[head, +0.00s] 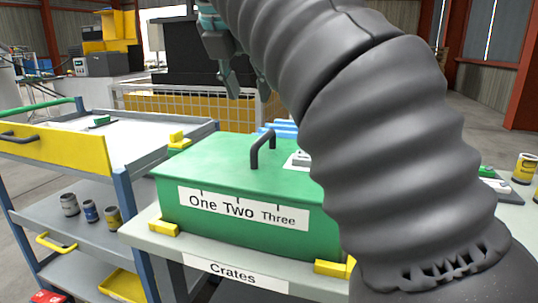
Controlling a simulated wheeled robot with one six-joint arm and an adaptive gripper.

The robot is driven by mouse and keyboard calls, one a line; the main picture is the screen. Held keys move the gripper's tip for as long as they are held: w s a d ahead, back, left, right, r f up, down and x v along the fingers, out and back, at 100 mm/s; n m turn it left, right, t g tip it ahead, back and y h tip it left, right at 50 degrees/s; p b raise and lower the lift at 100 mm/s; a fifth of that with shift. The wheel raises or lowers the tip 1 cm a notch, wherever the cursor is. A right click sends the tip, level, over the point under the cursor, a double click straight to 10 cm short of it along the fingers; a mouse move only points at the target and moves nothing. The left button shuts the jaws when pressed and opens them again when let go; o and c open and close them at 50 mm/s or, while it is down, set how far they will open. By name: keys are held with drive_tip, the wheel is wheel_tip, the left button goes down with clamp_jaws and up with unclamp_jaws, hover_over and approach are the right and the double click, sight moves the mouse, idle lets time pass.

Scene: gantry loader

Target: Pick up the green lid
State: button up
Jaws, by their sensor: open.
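The green lid (215,153) lies flat on a green box (180,220), with a dark bar handle (262,147) standing up from its top. The box front carries a white label (243,208) reading "One Two Three". The lid's right part is hidden behind my dark ribbed arm. My gripper (248,88) is at the top of the view, fingers pointing down, open and apart from the lid. It appears above the handle, though its depth is hard to judge.
The box stands on a grey table (150,236) labelled "Crates", with yellow corner blocks (163,228) around it. A cart (75,150) with a yellow drawer and cans on its lower shelf stands at left. A yellow can (525,168) and small items are at right. A mesh fence is behind.

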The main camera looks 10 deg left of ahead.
sight(263, 136)
drive_tip(key=b+x, duration=0.2)
drive_tip(key=x, duration=0.6)
drive_tip(key=shift+a+f, duration=0.2)
drive_tip(key=shift+d+b+x, duration=0.15)
drive_tip(key=shift+b+x, duration=0.4)
drive_tip(key=shift+x, duration=0.8)
drive_tip(key=shift+d+b+x, duration=0.1)
drive_tip(key=shift+b+x, duration=0.4)
drive_tip(key=shift+x, duration=0.85)
drive_tip(key=shift+r, duration=0.1)
clamp_jaws()
